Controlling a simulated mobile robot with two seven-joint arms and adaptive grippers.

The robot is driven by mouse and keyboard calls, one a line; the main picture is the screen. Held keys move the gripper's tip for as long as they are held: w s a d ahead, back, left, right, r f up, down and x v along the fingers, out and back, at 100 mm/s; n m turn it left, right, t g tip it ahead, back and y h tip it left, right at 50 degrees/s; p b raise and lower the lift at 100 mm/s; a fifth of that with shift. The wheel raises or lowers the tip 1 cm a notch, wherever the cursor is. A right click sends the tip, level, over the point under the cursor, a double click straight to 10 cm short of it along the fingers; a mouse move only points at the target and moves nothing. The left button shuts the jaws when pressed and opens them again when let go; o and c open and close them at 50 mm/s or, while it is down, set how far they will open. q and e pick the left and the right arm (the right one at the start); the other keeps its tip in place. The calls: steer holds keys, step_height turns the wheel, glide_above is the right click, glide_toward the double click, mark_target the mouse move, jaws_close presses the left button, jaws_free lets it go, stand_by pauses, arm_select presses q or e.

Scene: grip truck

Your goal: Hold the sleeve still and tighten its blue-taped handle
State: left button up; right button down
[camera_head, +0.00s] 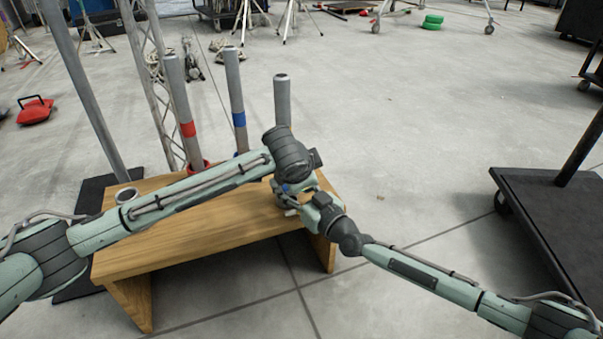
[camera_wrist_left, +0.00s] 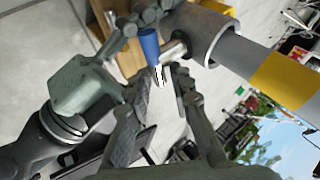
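In the left wrist view, a grey pipe with yellow tape (camera_wrist_left: 285,80) runs through a metal sleeve (camera_wrist_left: 212,32). A short metal stub sticks out of the sleeve, and the blue-taped handle (camera_wrist_left: 148,45) is at its end. My left gripper (camera_wrist_left: 165,85) is open, its fingers apart just short of the handle. My right gripper (camera_wrist_left: 130,60) comes in from the left with its fingers apart on either side of the handle; contact is unclear. In the head view, my left gripper (camera_head: 288,188) and right gripper (camera_head: 298,206) meet at the bench's right end, hiding the sleeve.
The wooden bench (camera_head: 200,235) carries a red-taped pipe (camera_head: 183,110), a blue-taped pipe (camera_head: 236,100) and a plain-looking grey pipe (camera_head: 282,100). A short open tube (camera_head: 126,195) stands at the left. A dark cart (camera_head: 550,215) is at the right. Floor between is clear.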

arm_select(q)
steer(key=v, duration=1.1)
steer(key=shift+w, duration=0.1)
arm_select(e)
steer(key=c, duration=0.6)
jaws_free()
